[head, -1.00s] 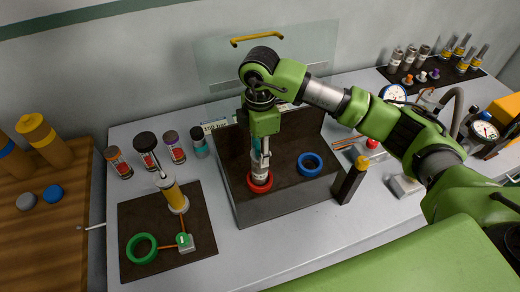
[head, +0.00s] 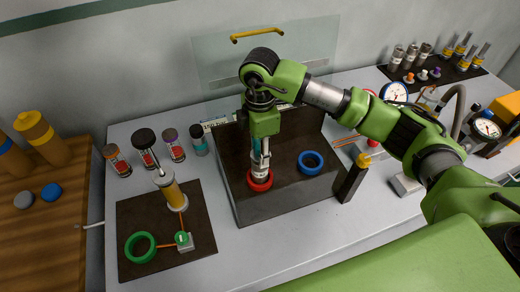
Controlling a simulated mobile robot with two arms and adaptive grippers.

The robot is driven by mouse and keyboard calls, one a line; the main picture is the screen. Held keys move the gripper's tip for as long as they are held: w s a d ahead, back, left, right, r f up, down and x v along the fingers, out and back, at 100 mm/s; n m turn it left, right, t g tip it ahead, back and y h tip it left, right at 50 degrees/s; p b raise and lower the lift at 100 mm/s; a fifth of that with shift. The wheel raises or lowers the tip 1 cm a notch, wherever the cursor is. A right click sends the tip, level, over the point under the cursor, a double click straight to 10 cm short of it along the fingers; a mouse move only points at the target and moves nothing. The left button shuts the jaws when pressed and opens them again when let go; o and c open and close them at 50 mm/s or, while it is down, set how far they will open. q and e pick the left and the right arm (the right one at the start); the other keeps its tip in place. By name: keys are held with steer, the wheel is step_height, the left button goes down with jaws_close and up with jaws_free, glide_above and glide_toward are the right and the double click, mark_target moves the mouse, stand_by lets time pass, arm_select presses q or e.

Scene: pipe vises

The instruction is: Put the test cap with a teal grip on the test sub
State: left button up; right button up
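My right arm reaches in from the right, and its gripper (head: 261,168) points down at a red ring (head: 260,183) on the dark tray. The fingers look close together over the ring's middle; whether they hold anything is too small to tell. A small dark-capped cylinder with a teal band (head: 199,142) stands left of the tray, apart from the gripper. I cannot single out the test sub with certainty. My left gripper is not in view.
The dark tray (head: 228,153) also holds a blue ring (head: 310,162). A brown mat (head: 133,212) at left carries a yellow cylinder (head: 172,194) and green ring (head: 140,247). Gauges and small cylinders stand at right. The table front is clear.

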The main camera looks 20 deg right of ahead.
steer(key=shift+f+b, duration=0.5)
steer(key=shift+f, duration=0.2)
steer(key=o, duration=1.3)
step_height(320, 180, up, 12)
